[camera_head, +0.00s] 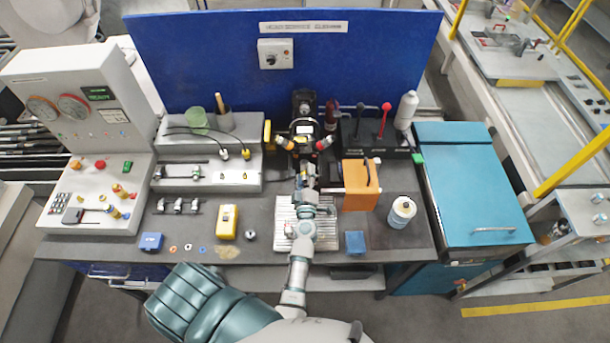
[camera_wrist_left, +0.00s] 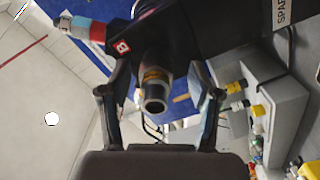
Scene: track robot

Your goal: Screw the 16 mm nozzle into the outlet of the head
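The black head (camera_head: 303,128) stands at the back middle of the bench, with side fittings. In the left wrist view, the dark head (camera_wrist_left: 200,30) carries a red label marked B. A round, hollow dark tube with a brass-coloured ring (camera_wrist_left: 155,92) points from it towards the camera. I cannot tell if this is the bare outlet or a nozzle seated in it. My left gripper (camera_head: 305,180) is just in front of the head. Its fingers (camera_wrist_left: 160,85) are spread on both sides of the tube, with gaps visible. My right gripper is not in view.
A rack with several small metal fittings (camera_head: 178,207) lies at the left. A yellow device (camera_head: 228,221) and blue box (camera_head: 151,242) are in front. An orange box (camera_head: 361,185) and white can (camera_head: 402,212) stand right of my arm. A ribbed metal plate (camera_head: 285,216) lies beneath it.

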